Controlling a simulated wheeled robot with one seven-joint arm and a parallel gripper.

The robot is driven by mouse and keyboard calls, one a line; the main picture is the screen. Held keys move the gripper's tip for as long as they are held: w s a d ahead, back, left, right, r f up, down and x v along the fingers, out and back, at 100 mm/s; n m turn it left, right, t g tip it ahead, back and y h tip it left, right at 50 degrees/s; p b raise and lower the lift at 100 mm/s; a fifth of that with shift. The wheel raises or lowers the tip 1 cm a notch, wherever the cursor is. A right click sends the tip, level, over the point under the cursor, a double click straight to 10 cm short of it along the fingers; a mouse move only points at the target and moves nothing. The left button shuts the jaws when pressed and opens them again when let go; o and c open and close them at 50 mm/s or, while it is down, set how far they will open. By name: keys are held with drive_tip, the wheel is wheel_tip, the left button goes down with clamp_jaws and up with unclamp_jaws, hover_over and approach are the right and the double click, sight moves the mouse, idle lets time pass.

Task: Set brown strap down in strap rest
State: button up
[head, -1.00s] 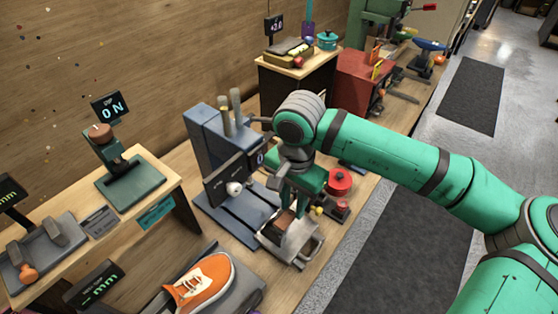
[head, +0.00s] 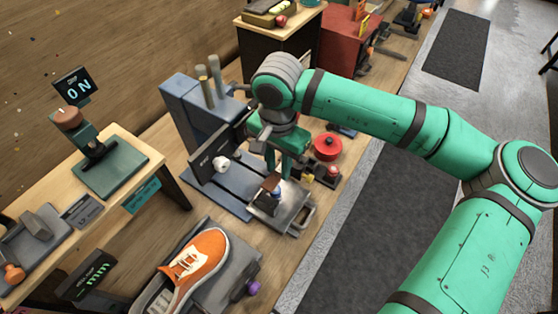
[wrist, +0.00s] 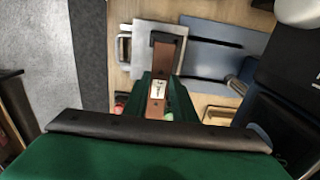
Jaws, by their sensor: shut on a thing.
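The brown strap (head: 271,182) is gripped in my green gripper (head: 284,168). In the wrist view the strap (wrist: 159,90) runs lengthwise between the green fingers (wrist: 160,100), with a dark far end and a pale label on it. A grey metal tray with a handle (head: 297,217), which looks like the strap rest, lies just below the gripper. The tray also shows beyond the fingers in the wrist view (wrist: 124,48). The strap appears over the tray. I cannot tell whether it touches it.
A blue-grey stand (head: 193,105) with a flat base is left of the gripper. A red round pot (head: 327,147) is close on the right. An orange sneaker (head: 200,262) rests in front on a grey stand. A green press (head: 104,165) stands on the left shelf.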

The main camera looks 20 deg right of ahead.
sight(278, 172)
drive_tip(key=shift+w+f, duration=0.1)
drive_tip(key=shift+f, duration=1.8)
drive_tip(key=shift+f, duration=1.1)
idle(0.5)
drive_tip(key=o, duration=1.1)
wheel_tip(278, 172, up, 11)
drive_tip(key=shift+f, duration=0.15)
